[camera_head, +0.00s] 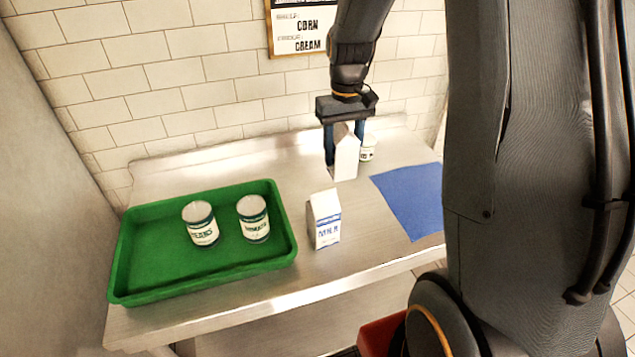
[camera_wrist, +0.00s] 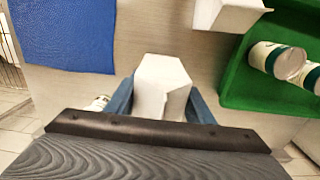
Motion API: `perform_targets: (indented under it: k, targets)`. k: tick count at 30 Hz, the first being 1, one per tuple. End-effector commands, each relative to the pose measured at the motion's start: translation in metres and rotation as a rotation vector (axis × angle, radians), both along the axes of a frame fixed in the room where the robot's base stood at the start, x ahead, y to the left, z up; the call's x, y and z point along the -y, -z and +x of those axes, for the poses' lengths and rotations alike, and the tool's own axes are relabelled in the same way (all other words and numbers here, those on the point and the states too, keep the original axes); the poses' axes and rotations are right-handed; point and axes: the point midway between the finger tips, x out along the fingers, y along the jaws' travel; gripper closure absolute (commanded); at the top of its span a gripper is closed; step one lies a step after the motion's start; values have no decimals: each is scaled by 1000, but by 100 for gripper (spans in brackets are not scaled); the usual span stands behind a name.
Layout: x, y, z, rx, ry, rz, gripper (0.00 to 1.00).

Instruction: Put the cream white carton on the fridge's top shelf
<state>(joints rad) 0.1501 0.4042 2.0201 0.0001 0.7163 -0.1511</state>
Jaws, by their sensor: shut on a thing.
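A white carton (camera_head: 346,158) with a gabled top is between the blue fingers of my gripper (camera_head: 343,148), over the back half of the steel table. My gripper is shut on it. No label shows on its visible faces. The carton also shows from above in the wrist view (camera_wrist: 162,82), with a finger on either side. I cannot tell whether its base touches the table. The fridge and its top shelf are not in view.
A milk carton (camera_head: 325,220) stands upright in front of my gripper. A green tray (camera_head: 150,270) at left holds two cans (camera_head: 200,224), (camera_head: 253,219). A small white container (camera_head: 367,148) is just behind the held carton. A blue mat (camera_head: 412,198) lies bare at right.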

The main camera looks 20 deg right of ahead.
Motion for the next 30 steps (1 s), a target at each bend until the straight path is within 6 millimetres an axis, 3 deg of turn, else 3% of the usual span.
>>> perform_targets:
  k: [6,19,30]
  targets:
    - [-2,35,-1,-4,-3,1,91]
    - [0,79,-1,-2,1,0,91]
    - [1,86,0,1,1,0,91]
